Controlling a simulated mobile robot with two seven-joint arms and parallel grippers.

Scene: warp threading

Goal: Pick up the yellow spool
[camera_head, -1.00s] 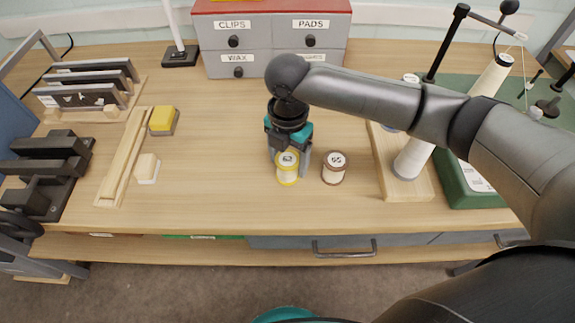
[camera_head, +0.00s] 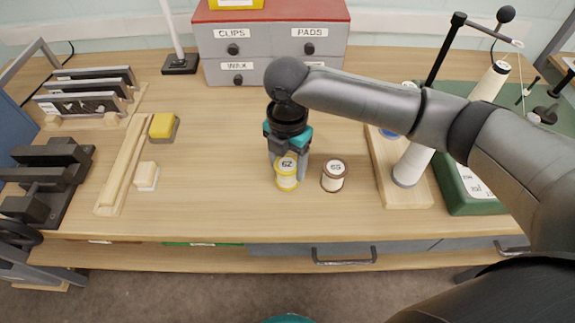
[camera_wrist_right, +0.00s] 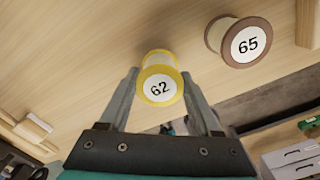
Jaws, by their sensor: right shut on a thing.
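The yellow spool (camera_head: 287,174), with yellow rims and a label reading 62, is at the front middle of the table in the head view. My right gripper (camera_head: 288,168) reaches down over it from behind and is shut on it. In the right wrist view the yellow spool (camera_wrist_right: 160,80) sits between the two grey fingers of the right gripper (camera_wrist_right: 160,95). I cannot tell whether the spool still touches the table. My left gripper is not in view.
A brown-rimmed spool (camera_head: 333,176) labelled 65 stands close to the right of the yellow one. A wooden stand (camera_head: 410,190) with a white cone (camera_head: 411,166) is farther right. A yellow block (camera_head: 163,126) and wooden strips lie left. The table between is clear.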

